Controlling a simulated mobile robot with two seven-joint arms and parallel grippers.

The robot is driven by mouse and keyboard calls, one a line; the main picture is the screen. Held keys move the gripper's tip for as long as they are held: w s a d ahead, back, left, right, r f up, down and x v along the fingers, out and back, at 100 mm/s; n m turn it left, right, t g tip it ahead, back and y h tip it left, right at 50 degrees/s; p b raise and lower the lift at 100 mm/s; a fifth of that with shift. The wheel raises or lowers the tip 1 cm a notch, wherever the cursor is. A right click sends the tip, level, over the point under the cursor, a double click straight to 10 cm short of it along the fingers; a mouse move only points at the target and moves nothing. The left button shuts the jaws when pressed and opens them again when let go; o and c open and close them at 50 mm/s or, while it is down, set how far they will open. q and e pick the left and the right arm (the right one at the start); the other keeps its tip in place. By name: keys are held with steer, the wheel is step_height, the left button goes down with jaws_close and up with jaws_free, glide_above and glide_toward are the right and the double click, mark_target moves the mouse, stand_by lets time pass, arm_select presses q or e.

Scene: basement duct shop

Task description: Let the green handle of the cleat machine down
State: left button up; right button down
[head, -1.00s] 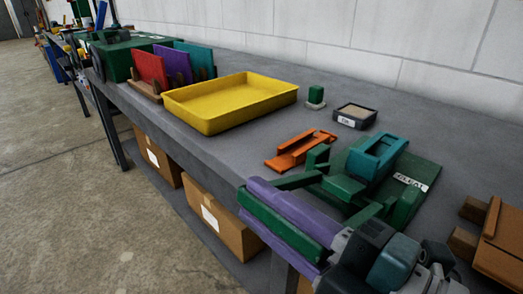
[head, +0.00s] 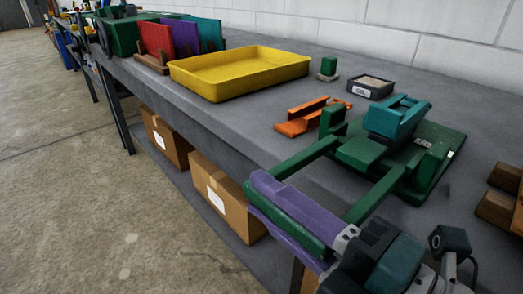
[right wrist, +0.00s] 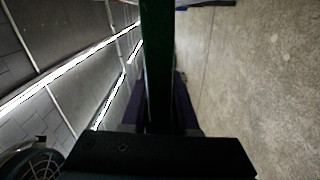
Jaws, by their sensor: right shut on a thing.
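The cleat machine (head: 428,160) has a green base and a teal block (head: 397,118) and sits on the bench near its front edge. Its green handle (head: 306,158) has two side arms reaching out past the bench's front edge to a crossbar. My right gripper (head: 268,205), with purple fingers, is shut on the crossbar, one finger on each side. In the right wrist view, the dark green handle (right wrist: 158,60) runs between the purple fingers (right wrist: 158,112). My left gripper is not in view.
A yellow tray (head: 180,78), an orange part (head: 303,122), a small green block (head: 328,66) and a dark box (head: 370,87) stand on the bench behind. Wooden pieces (head: 500,200) lie at the right. Cardboard boxes (head: 222,198) sit below. The floor in front is clear.

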mark_target(333, 253)
steer(key=shift+d+f, duration=0.1)
steer(key=shift+f, duration=0.15)
steer(key=c, duration=1.1)
jaws_free()
steer(key=shift+c, duration=0.2)
steer(key=o, duration=0.4)
steer(key=shift+r, duration=0.1)
steer(key=v, duration=0.9)
steer(key=shift+s+d+b, duration=0.2)
steer(key=shift+s+b, duration=0.05)
steer(key=shift+b, duration=0.05)
steer(key=shift+s+d, duration=0.1)
